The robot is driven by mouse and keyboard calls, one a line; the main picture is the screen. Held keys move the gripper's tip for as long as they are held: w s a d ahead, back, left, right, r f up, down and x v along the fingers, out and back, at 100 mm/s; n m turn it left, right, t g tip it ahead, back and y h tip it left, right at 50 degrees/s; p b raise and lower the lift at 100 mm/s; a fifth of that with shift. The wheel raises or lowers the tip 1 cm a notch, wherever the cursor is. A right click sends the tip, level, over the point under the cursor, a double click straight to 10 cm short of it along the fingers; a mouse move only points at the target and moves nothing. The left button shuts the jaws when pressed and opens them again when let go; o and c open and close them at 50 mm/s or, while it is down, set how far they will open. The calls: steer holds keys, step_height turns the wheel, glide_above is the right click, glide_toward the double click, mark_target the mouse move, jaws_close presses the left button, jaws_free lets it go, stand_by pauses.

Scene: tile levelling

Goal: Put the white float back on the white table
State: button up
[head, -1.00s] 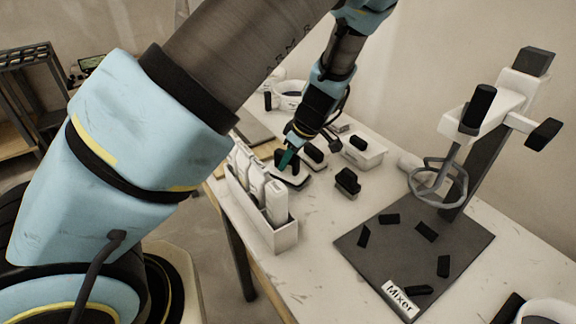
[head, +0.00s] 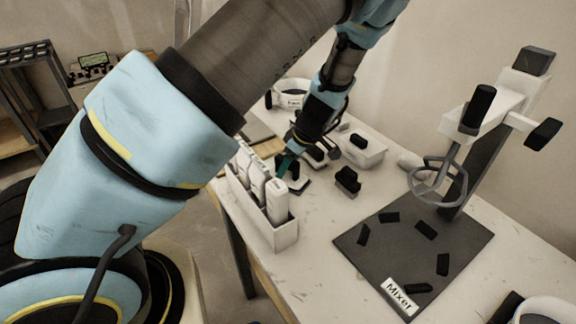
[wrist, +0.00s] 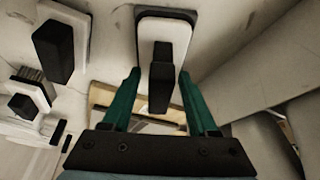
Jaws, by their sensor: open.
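The white float (wrist: 148,26), a white block with a black handle, lies in the wrist view just beyond my gripper (wrist: 159,72). The gripper's green fingers are open, one on each side of the handle's near end, with gaps visible. In the head view my gripper (head: 285,163) is low over the white table (head: 325,215), beside the float (head: 301,187). The float appears to rest on the table behind the white rack; the arm and rack hide part of it.
A white rack (head: 284,238) of white bottles stands close on the left.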

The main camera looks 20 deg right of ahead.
steer(key=shift+r, duration=0.15)
steer(key=b+v, duration=0.2)
steer(key=v, duration=1)
steer(key=shift+s, duration=0.1)
